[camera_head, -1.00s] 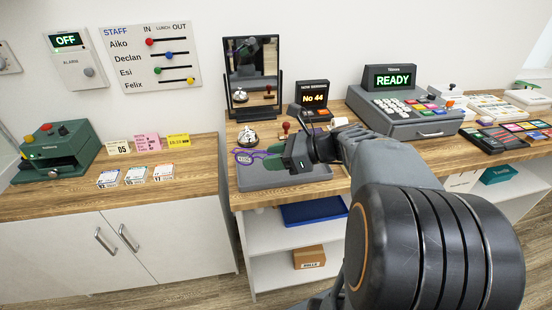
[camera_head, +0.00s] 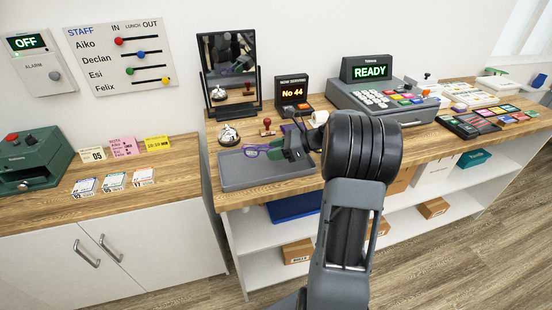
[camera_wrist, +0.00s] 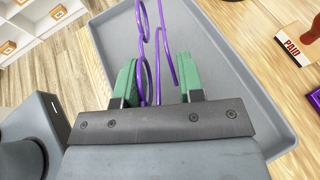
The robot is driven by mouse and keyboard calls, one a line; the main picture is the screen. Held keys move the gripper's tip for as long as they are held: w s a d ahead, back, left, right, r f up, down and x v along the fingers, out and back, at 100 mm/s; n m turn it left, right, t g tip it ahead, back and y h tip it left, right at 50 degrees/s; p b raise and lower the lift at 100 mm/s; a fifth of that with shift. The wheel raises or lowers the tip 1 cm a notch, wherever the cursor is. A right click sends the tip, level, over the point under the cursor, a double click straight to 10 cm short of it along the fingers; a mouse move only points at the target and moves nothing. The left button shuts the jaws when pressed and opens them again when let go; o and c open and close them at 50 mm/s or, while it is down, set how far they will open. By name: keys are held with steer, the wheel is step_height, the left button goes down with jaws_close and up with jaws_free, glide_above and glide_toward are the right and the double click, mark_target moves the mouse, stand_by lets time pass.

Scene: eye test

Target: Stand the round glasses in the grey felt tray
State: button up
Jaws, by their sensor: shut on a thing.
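The round glasses (camera_head: 256,151) have thin purple frames. My gripper (camera_head: 279,150), with green finger pads, is shut on them over the back right part of the grey felt tray (camera_head: 240,179). In the wrist view the glasses (camera_wrist: 159,72) rise between the two pads of my gripper (camera_wrist: 157,80), and the tray (camera_wrist: 222,50) lies behind them. Part of the glasses is hidden by the gripper. I cannot tell whether they touch the tray. I see nothing else in the tray.
A bell (camera_head: 228,135) and a mirror (camera_head: 230,70) stand behind the tray. A red-handled stamp (camera_head: 267,127) and a number display (camera_head: 292,92) stand behind my gripper. A cash register (camera_head: 385,100) is to the right. The tray's front left is clear.

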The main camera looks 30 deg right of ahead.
mark_target(276, 165)
steer(key=shift+w+d+f, duration=0.2)
steer(key=shift+d+f, duration=0.05)
steer(key=shift+f, duration=1.55)
steer(key=shift+f, duration=0.15)
steer(key=o, duration=0.9)
